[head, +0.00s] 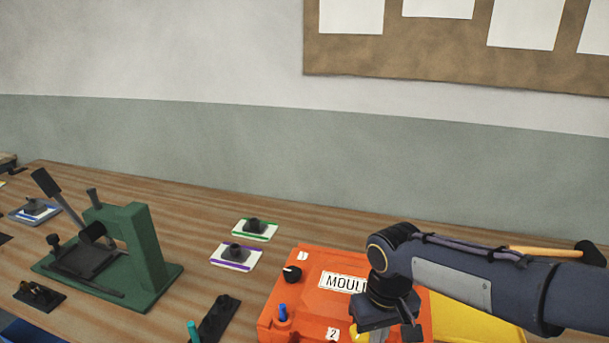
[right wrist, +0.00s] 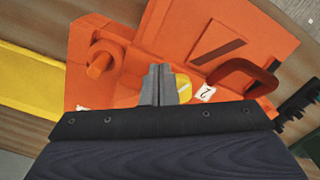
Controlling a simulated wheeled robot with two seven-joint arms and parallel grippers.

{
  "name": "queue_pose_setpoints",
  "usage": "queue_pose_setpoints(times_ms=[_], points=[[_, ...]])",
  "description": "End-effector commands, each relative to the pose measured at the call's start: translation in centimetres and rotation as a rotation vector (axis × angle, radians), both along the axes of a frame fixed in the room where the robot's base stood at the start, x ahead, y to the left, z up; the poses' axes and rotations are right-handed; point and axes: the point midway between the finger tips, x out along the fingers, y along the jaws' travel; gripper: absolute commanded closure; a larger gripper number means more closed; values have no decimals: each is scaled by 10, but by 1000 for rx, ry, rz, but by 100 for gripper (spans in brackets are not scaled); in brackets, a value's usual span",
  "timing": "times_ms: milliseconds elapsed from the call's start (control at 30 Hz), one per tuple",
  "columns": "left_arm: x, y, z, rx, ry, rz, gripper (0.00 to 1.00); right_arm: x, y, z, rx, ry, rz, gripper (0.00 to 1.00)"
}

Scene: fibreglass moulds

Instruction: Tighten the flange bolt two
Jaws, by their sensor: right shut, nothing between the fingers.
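The orange mould (head: 298,268) sits on the bench and carries a white "MOUL…" label, partly covered by my right arm. A white tag marked 2 (head: 333,333) lies near its front edge and also shows in the right wrist view (right wrist: 206,94). A yellow round part (right wrist: 183,88) is beside that tag, partly behind my fingers; I cannot tell if it is the bolt head. My right gripper (right wrist: 158,84) is shut and empty, close to this yellow part; contact is unclear. An orange cylindrical stub (right wrist: 99,66) stands on the mould. My left gripper is out of view.
A black knob (head: 292,273) by tag 1 and a blue-topped part (head: 282,312) stand on the mould. A dark red handle (right wrist: 245,74) rises near tag 2. A yellow tray (head: 470,325) is at the right. A green press (head: 135,250) stands at the left.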

Motion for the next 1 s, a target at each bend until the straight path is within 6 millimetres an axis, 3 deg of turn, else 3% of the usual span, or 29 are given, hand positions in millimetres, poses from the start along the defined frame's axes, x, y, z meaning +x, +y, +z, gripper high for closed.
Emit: queue_pose_setpoints(times_ms=[1000], points=[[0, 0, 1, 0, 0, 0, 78, 4, 4, -2, 1, -2, -1, 100]])
